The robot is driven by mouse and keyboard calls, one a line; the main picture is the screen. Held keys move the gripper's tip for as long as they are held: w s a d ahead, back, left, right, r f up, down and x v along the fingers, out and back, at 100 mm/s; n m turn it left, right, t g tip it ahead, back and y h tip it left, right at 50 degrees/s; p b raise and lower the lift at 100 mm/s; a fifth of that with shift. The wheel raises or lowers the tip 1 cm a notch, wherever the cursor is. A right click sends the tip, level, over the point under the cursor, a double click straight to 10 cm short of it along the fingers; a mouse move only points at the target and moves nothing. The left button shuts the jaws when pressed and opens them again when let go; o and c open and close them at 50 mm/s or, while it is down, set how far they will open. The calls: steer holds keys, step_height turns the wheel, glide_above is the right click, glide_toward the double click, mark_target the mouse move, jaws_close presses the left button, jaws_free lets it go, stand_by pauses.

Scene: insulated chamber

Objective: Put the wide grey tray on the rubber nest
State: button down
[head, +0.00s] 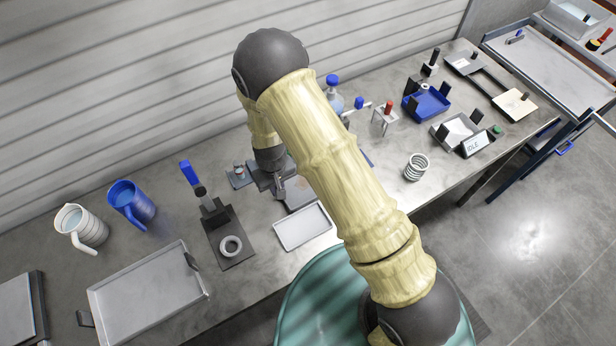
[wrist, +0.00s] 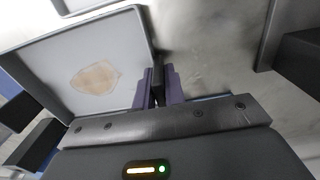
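A grey tray (wrist: 60,75) with raised walls and a brown patch on its floor fills the left of the wrist view. In the head view it is partly hidden behind my arm. My gripper (head: 275,187) is at this tray's left side in the head view. In the wrist view the fingers (wrist: 160,88) stand close together around a dark upright tab at the tray's edge, and look shut on it. A larger grey tray (head: 150,292) with black end handles lies at the front left. I cannot tell for certain which thing is the rubber nest.
A pale small tray (head: 303,228) lies close in front of my gripper. Left of it stands a dark board (head: 232,258) with a ring and a blue-handled post. Jugs (head: 131,203) stand at the back left. A blue tray (head: 428,104) and a coil (head: 416,167) are to the right.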

steer(key=shift+r, duration=0.1)
step_height(320, 180, up, 10)
steer(key=shift+f+b, duration=0.1)
steer(key=shift+b, duration=1.05)
